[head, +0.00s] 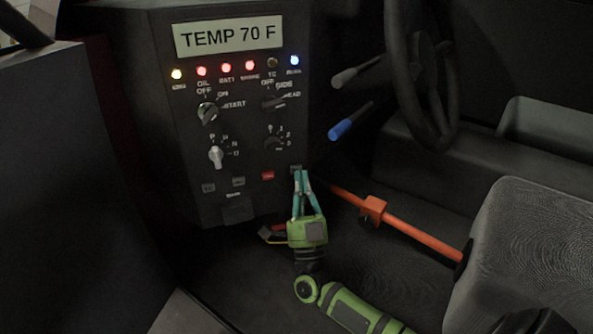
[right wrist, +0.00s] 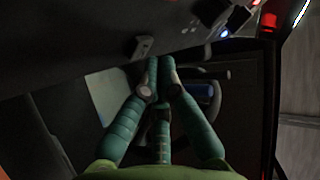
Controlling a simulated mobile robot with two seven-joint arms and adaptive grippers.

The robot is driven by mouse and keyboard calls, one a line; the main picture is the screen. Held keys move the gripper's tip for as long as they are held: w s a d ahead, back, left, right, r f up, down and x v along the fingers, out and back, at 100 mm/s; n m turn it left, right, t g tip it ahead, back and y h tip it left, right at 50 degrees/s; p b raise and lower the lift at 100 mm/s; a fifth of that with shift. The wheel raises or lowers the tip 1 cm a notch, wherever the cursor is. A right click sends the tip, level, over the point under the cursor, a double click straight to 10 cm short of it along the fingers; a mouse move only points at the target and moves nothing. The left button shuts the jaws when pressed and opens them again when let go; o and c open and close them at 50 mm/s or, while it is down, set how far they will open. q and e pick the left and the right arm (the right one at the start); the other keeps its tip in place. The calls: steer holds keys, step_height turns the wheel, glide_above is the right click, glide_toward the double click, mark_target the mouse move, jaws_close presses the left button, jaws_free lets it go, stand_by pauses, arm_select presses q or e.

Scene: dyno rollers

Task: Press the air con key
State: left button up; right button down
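The dark control panel (head: 187,120) stands left of centre in the head view. A row of small keys runs along its lower part: a grey key (head: 208,188), another grey key (head: 238,182), a red key (head: 267,176) and a dark key (head: 295,168) at the right end. Their labels are too small to read, so I cannot tell which is the air con key. My right gripper (head: 301,174) has its teal fingertips together at the right-end key, partly covering it. Contact cannot be told. In the right wrist view the fingertips (right wrist: 160,62) also meet, with nothing between them.
A display (head: 228,38) reads TEMP 70 F above several lamps and rotary knobs (head: 216,156). An orange bar (head: 410,228) crosses right of my gripper. A steering wheel (head: 398,60), a blue-tipped lever (head: 342,129) and a grey seat (head: 530,255) are on the right.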

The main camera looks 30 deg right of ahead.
steer(key=shift+w, duration=0.1)
steer(key=shift+w+d, duration=0.15)
steer(key=shift+w, duration=0.2)
stand_by(0.6)
steer(key=shift+s, duration=0.45)
steer(key=s+a+p, duration=0.1)
steer(key=s+p, duration=0.2)
steer(key=s, duration=0.3)
steer(key=shift+a, duration=0.3)
